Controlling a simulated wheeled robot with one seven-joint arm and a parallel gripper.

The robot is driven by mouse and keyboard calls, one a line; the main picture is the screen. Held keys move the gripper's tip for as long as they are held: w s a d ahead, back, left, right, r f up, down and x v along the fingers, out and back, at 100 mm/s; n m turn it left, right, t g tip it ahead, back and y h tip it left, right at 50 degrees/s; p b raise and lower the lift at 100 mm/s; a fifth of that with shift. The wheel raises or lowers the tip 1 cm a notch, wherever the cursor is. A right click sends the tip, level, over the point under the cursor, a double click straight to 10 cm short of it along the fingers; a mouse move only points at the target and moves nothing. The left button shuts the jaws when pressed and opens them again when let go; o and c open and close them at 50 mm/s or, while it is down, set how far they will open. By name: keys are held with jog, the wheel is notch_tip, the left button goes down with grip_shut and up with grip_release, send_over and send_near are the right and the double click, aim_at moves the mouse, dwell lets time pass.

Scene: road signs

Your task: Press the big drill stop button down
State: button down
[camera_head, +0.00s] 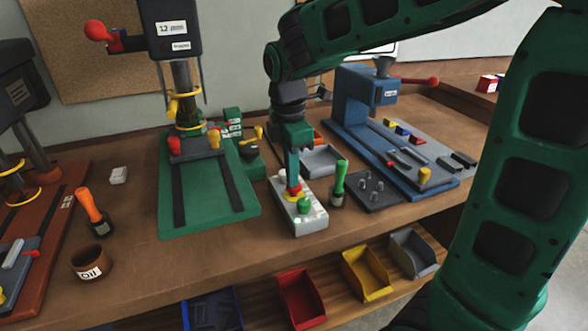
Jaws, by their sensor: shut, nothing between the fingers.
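A pale grey control box (309,222) lies on the workbench right of the green-based big drill (205,190). On it, a red button (293,194) in a yellow surround sits just under my gripper, partly hidden by it. A green button (304,206) is nearer the front edge, and a light-coloured knob or button (283,175) is at the box's far end. My gripper (294,182) points down, shut and empty, with its tips at the red button. I cannot tell whether they touch it or how far it is pressed.
A green-handled tool (340,180) stands close right of the box, beside a dark tray of pegs (373,191). A blue machine (365,95) stands behind right. An orange-handled tool (92,209) and an oil pot (92,263) are at left. Bins (301,298) hang below the front edge.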

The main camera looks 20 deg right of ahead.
jog(key=shift+f, duration=0.1)
jog(key=shift+s+f, duration=0.2)
jog(key=shift+f, duration=0.6)
jog(key=shift+s, duration=0.35)
jog(key=shift+w+r, duration=0.2)
jog(key=shift+r, duration=0.2)
jog(key=shift+w+a+r, duration=0.15)
jog(key=shift+w+r, duration=0.75)
jog(key=shift+r, duration=0.1)
notch_tip(320, 180, up, 12)
jog(key=s, duration=0.1)
jog(key=shift+s+a, duration=0.2)
jog(key=shift+s, duration=0.2)
